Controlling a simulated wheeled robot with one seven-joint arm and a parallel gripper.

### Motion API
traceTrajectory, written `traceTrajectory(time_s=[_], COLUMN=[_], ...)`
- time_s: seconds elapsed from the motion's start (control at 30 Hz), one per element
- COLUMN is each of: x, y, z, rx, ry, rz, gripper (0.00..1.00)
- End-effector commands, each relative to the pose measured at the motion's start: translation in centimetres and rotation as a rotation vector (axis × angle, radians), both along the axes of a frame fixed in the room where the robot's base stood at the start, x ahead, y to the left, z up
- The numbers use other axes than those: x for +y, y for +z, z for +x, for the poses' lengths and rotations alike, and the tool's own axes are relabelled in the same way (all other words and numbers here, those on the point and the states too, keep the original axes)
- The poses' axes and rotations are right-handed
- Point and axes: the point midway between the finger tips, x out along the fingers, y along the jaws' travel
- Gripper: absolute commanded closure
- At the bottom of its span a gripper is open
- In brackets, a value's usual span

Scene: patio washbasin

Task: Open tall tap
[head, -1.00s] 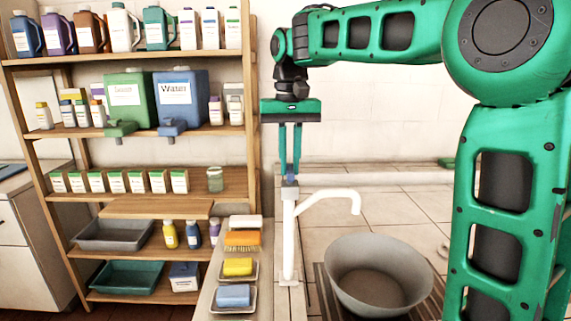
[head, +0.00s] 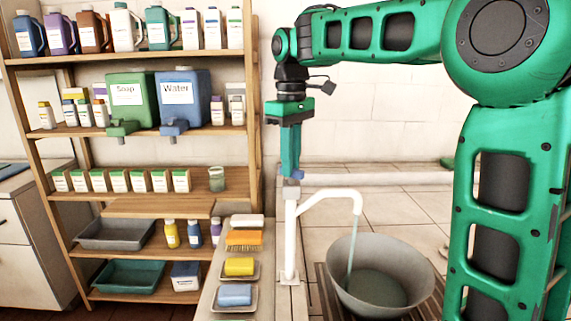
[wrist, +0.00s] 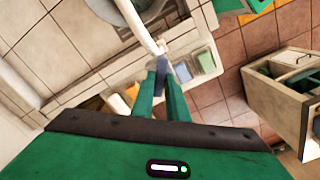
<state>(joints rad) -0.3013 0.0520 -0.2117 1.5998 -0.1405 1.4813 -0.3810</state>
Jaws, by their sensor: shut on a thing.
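The tall tap (head: 291,235) is white, with an upright post and a spout that bends over to the right. A small blue handle (head: 296,174) sits on top of the post. My gripper (head: 290,172) points down over the post and is shut on this handle. In the wrist view, the gripper (wrist: 163,72) has its two fingers at the handle, with the white spout (wrist: 138,25) beyond. A stream of water (head: 350,243) falls from the spout into the grey basin (head: 345,290), which has water in its bottom.
A narrow ledge left of the tap holds a yellow soap (head: 239,266), a blue soap (head: 234,294) and an orange brush (head: 244,238). A wooden shelf (head: 150,209) with bottles and dispensers stands further left. My arm's links fill the right side.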

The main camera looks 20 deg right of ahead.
Motion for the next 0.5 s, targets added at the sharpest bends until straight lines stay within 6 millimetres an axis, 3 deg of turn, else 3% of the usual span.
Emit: traceTrajectory(time_s=[0.5], x=[-0.43], y=[0.37], z=[0.41], rx=[-0.014], ry=[0.44], rz=[0.001], gripper=[1.0])
